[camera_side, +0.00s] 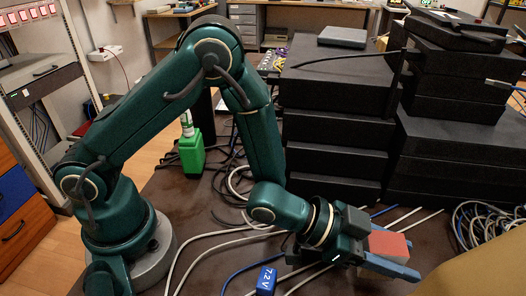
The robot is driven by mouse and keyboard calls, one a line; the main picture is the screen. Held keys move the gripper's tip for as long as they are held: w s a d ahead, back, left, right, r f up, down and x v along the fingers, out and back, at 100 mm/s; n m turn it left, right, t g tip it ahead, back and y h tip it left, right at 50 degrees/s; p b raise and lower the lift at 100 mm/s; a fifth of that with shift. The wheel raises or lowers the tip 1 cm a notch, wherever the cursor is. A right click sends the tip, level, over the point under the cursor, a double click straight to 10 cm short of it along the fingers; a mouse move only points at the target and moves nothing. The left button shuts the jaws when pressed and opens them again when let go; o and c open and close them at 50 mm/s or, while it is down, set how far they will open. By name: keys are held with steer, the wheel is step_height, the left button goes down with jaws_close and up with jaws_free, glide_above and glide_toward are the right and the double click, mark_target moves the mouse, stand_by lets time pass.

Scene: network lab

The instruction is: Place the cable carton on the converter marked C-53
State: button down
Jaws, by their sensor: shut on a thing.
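My gripper (392,252) is low over the dark table at the right front. It is shut on a small box with a salmon-red top (389,243), which is likely the cable carton; no writing on it is readable. A finger hides part of its near side. I cannot make out a C-53 marking anywhere, so I cannot tell which thing is the converter.
A blue block marked 7.2V (266,281) lies at the front, left of my gripper. Stacks of black boxes (335,130) stand behind it. A green bottle (191,152) stands at the back left. Loose cables (215,235) cross the dark table.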

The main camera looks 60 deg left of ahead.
steer(key=shift+f, duration=1.75)
steer(key=shift+f, duration=0.2)
steer(key=shift+c, duration=1.6)
jaws_free()
steer(key=shift+r, duration=0.25)
steer(key=v, duration=0.6)
steer(key=shift+s+a, duration=0.2)
steer(key=shift+a, duration=0.05)
steer(key=shift+o, duration=0.4)
steer(key=shift+s+a+r, duration=0.2)
steer(key=shift+s+a, duration=0.05)
steer(key=shift+s, duration=0.05)
